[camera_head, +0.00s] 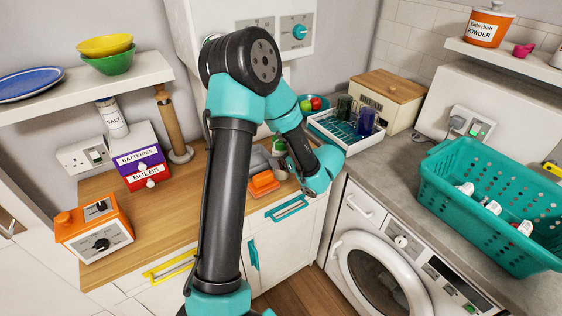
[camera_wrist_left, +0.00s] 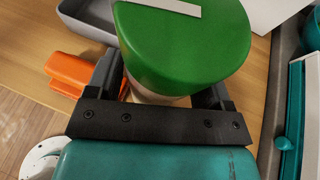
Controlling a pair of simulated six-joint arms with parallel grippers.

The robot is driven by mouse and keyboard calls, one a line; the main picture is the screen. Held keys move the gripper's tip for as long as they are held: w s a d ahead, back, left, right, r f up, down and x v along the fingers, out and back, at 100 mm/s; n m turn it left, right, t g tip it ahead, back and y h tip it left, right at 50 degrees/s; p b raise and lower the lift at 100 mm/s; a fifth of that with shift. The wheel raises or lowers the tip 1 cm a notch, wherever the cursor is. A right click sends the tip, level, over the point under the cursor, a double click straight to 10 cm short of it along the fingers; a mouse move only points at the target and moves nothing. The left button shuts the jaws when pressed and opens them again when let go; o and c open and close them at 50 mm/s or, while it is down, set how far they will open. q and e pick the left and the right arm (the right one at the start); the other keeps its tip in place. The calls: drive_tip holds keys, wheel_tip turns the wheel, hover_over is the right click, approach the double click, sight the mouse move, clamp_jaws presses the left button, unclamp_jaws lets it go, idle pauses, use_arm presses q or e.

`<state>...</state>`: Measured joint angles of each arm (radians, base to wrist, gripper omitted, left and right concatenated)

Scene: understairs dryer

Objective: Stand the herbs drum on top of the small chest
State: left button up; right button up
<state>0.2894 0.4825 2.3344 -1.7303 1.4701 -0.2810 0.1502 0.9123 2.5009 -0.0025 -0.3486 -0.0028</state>
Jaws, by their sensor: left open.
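The herbs drum, with its green lid (camera_wrist_left: 185,45) and pale body (camera_wrist_left: 155,97), fills the middle of the left wrist view. In the head view my left arm hides most of it, with only a bit of green showing. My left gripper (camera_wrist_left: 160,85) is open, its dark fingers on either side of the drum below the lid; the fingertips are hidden. The small chest (camera_head: 141,163) stands at the left, with purple BATTERIES and red BULBS drawers. My right gripper is not in view.
A white SALT canister (camera_head: 112,117) appears to stand on or just behind the chest. A rolling pin (camera_head: 172,125) on a stand is right of it, an orange timer-like box (camera_head: 95,232) in front. An orange block (camera_head: 264,183) and grey tray (camera_wrist_left: 85,22) are near the drum.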

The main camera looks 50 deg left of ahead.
use_arm(q)
drive_tip(key=c, duration=0.9)
drive_tip(key=shift+r, duration=0.1)
wheel_tip(320, 180, up, 10)
drive_tip(key=shift+f, duration=0.1)
drive_tip(key=shift+d, duration=0.1)
idle(0.8)
